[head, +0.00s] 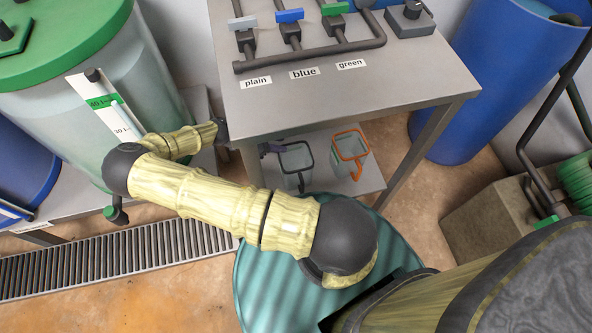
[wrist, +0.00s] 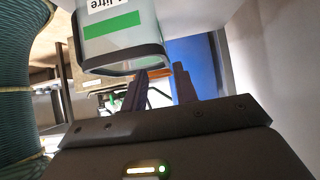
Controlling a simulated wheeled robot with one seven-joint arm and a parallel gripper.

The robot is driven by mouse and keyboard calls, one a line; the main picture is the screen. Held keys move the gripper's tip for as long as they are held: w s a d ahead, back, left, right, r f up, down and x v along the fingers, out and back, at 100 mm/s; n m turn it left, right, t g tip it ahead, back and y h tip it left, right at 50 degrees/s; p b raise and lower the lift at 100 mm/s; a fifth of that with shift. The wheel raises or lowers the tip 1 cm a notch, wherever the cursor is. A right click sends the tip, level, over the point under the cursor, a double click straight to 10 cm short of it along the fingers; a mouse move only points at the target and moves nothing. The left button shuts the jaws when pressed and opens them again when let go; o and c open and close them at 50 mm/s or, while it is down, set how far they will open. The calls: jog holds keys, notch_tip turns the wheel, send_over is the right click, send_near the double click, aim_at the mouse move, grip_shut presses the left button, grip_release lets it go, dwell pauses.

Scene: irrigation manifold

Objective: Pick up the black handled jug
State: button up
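The black handled jug (head: 295,158) stands on the lower shelf of the steel bench, clear-walled with a dark rim. In the wrist view a jug (wrist: 118,22) with a dark rim, a green band and a "litre" label looms close above the left finger. My gripper (wrist: 161,84) is open, with a gap between its two dark fingers and nothing visibly held. In the head view most of my gripper is hidden by the bench, to the left of the black handled jug.
An orange handled jug (head: 351,152) stands just right of the black one. The bench top (head: 420,88) overhangs the shelf (head: 362,188), and a bench leg is close to my wrist. A large tank (head: 150,75) stands left. A floor grate (head: 100,262) runs below it.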

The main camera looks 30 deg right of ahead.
aim_at(291, 145)
jog(key=shift+d+f, duration=0.3)
jog(key=shift+d, duration=0.15)
jog(key=x, duration=0.5)
jog(key=shift+w+d+f+b, duration=0.1)
jog(key=shift+w+f+b, duration=0.1)
jog(key=shift+w+b, duration=0.1)
grip_shut()
dwell(1.4)
